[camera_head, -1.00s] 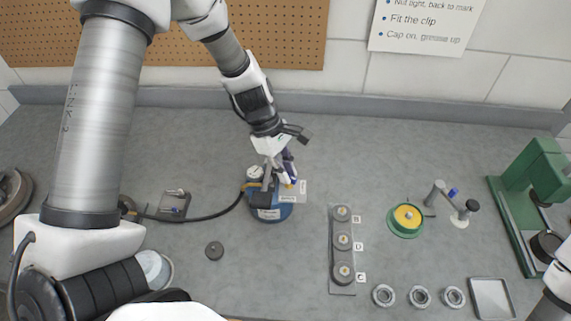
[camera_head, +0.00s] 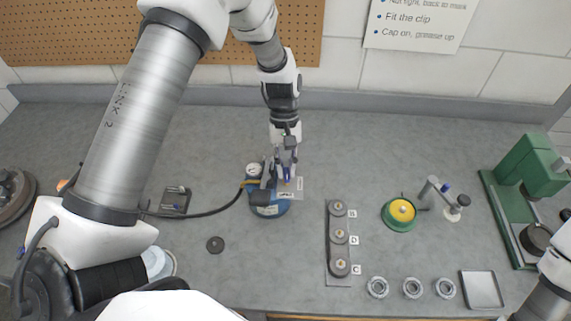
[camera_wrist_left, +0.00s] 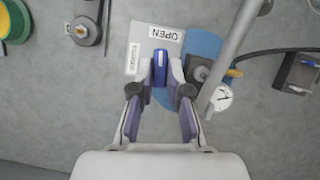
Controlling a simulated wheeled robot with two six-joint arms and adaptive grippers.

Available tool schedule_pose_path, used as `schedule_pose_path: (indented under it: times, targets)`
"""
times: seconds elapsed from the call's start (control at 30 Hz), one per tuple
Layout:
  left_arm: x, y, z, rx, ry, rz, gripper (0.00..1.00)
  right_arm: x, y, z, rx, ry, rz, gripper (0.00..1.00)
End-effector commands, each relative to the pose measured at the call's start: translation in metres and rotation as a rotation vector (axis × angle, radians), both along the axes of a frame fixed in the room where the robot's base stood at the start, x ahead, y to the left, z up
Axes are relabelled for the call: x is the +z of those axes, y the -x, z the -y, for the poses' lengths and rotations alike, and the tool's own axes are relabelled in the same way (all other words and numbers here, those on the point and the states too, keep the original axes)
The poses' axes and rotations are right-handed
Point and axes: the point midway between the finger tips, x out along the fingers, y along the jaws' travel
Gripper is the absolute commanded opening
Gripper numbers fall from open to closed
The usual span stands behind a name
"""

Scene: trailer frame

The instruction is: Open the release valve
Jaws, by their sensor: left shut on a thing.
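The release valve's blue handle (camera_wrist_left: 160,66) sits between my left fingertips in the left wrist view. My left gripper (camera_wrist_left: 160,80) is shut on this handle; in the head view the gripper (camera_head: 287,174) reaches down over the right side of the blue pump (camera_head: 270,210). A grey plate (camera_wrist_left: 146,44) under the handle carries an OPEN label (camera_wrist_left: 165,34), upside down in the wrist view, and a second label (camera_wrist_left: 133,58) that I cannot read surely. The handle's lower part is hidden by the fingers. My right gripper is out of view.
A round gauge (camera_head: 254,170) and a black hose (camera_head: 213,215) adjoin the pump. A strip with several round parts (camera_head: 339,238), a green-yellow pot (camera_head: 399,213), several rings (camera_head: 412,288), a tray (camera_head: 482,290) and a green press (camera_head: 520,190) stand to the right. A dark disc (camera_head: 215,245) lies in front.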

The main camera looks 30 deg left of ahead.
Motion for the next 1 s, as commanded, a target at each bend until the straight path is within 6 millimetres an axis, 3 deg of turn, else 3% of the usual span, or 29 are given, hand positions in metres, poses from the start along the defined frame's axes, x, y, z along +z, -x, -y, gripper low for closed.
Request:
schedule_pose_path:
  times: [0.3,0.83,0.87,0.9,1.0]
  targets:
    - [-0.0017,0.0012,0.0013,-0.131,0.0,-0.005,0.0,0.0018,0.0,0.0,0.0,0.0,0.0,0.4]
    - [-0.0016,0.0006,0.0014,-0.155,0.0,-0.003,0.0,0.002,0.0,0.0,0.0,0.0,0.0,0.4]
    - [-0.0016,0.0006,0.0014,-0.155,0.0,-0.003,0.26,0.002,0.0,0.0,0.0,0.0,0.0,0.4]
    - [-0.0014,0.0006,0.0014,-0.155,0.0,-0.003,0.4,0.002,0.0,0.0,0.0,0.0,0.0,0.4]
    - [-0.001,0.0001,0.0013,-0.155,0.0,-0.001,0.41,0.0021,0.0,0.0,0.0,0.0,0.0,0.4]
